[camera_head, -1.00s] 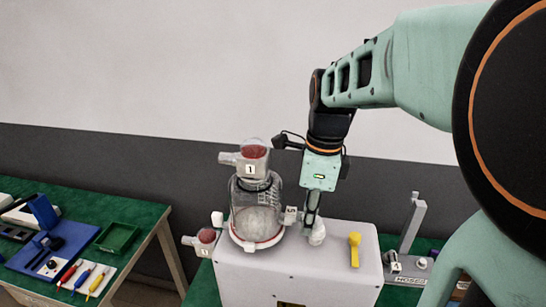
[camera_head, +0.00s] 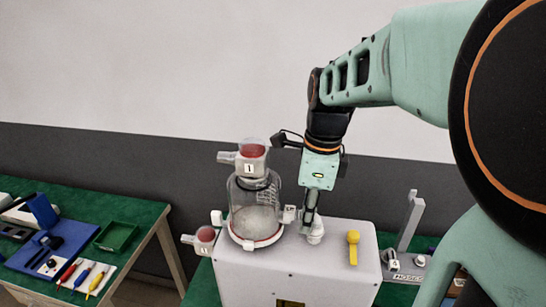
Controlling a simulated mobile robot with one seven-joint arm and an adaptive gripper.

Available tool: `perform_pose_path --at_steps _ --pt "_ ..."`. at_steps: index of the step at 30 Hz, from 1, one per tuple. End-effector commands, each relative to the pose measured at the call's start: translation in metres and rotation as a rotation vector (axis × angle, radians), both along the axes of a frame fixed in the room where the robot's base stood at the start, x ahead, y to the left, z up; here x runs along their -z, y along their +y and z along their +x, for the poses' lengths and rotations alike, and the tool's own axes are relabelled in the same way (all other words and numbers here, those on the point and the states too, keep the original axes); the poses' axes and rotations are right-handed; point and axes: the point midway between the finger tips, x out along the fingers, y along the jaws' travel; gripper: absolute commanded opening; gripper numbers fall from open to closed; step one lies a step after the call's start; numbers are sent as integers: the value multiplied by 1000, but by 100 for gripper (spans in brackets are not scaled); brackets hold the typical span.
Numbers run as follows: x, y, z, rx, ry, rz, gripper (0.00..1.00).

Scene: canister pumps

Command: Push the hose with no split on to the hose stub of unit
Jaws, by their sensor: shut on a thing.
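The white pump unit (camera_head: 235,282) stands on a green bench, with a clear canister (camera_head: 243,194) in a red-rimmed ring on its left. A grey cap with a red top and a "1" tag (camera_head: 249,168) sits on the canister. My gripper (camera_head: 310,222) points down just right of the canister, its fingers shut at a pale, short tubular piece (camera_head: 317,233) above the unit's top. Whether this piece is the hose end, and whether it touches a stub, I cannot tell. The fingers hide part of it. No split is visible at this size.
A yellow lever (camera_head: 353,246) stands on the unit's top right. A grey stand (camera_head: 409,225) with a "HOSES" label is on the right, beside my arm. Another red-topped grey part (camera_head: 205,238) is at the unit's left. A left bench holds a blue tray (camera_head: 58,248) and screwdrivers.

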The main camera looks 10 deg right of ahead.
Motion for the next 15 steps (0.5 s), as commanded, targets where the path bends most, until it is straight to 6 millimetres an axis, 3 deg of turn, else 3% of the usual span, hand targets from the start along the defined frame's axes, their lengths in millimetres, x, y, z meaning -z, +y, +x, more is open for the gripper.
perform_pose_path --at_steps 15 --pt "2 0 0 0 0 0 0"
